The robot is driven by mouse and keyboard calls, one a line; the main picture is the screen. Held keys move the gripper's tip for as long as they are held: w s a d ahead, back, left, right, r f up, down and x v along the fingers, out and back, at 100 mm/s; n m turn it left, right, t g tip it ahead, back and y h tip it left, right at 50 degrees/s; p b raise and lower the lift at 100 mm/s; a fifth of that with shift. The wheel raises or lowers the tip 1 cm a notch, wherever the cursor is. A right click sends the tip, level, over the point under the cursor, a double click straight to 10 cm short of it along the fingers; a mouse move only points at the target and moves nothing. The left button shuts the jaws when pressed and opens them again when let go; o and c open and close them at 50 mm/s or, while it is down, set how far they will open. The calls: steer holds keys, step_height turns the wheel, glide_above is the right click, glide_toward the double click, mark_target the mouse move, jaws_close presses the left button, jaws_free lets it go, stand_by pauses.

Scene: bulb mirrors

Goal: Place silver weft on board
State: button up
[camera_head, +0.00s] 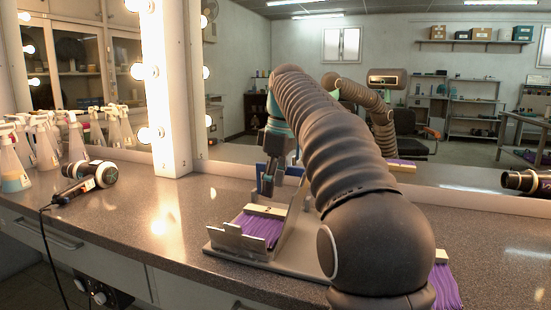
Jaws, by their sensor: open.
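The board (238,243) is a grey-beige stand on the counter, with raised plates at its front left and a slanted panel at its right. A purple weft (262,229) with a cream top band lies on it. My gripper (268,184) points down just above and behind that cream band, open, with nothing seen between its fingers. Another purple weft (446,287) shows at the lower right, partly hidden by my arm. I cannot make out a silver weft; my arm covers much of the counter behind and right of the board.
A hair dryer (91,178) with a cable lies at the left, near several spray bottles (40,140). The mirror (460,120) stands along the back and reflects my arm. The counter (165,212) left of the board is clear.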

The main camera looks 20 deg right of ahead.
step_height(320, 180, up, 6)
steer(key=shift+s+d, duration=0.3)
steer(key=shift+d, duration=0.05)
stand_by(0.4)
